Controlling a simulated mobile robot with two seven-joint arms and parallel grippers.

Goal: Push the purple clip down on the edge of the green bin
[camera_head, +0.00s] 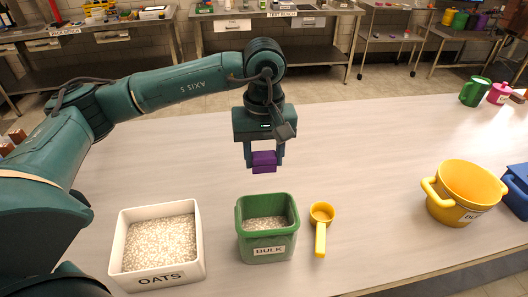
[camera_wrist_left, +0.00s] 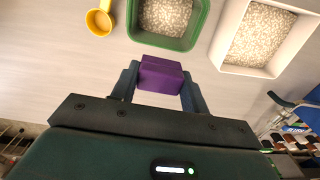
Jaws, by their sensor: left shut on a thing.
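My left gripper (camera_head: 264,160) is shut on the purple clip (camera_head: 264,157) and holds it in the air above the table, behind the far edge of the green bin. The green bin (camera_head: 267,250), labelled BULK, stands on the table with pale grain in it. The clip is apart from the bin's rim. In the left wrist view the clip (camera_wrist_left: 160,75) sits between the two fingers, and the green bin (camera_wrist_left: 168,41) lies just beyond it. My right gripper is not in view.
A white OATS box (camera_head: 160,278) with grain stands left of the bin. A yellow scoop (camera_head: 321,238) lies close on the right. A yellow pot (camera_head: 468,187) and a blue container (camera_head: 516,190) are farther right. The table behind the bin is clear.

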